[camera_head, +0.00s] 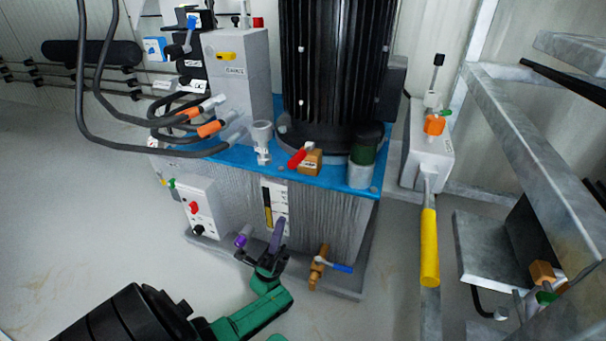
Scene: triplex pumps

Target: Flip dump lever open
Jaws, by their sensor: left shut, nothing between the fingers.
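My left gripper (263,250), green with purple fingertips, is low in front of the grey tank of the pump unit (335,215). It is shut with nothing held. No lever is labelled as the dump lever, so I cannot tell which one it is. A red lever (298,158) sits on a brass block (311,162) on the blue top, above and behind the gripper. A blue-handled lever (337,267) is on a brass valve (318,268) low on the tank, right of the gripper. My right gripper is out of view.
A large black finned motor (333,65) stands on the unit. Black hoses (83,90) hang at the left. A white box (430,150) with a yellow handle (429,250) is at the right, beside a metal frame (530,140). The floor (70,220) at the left is clear.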

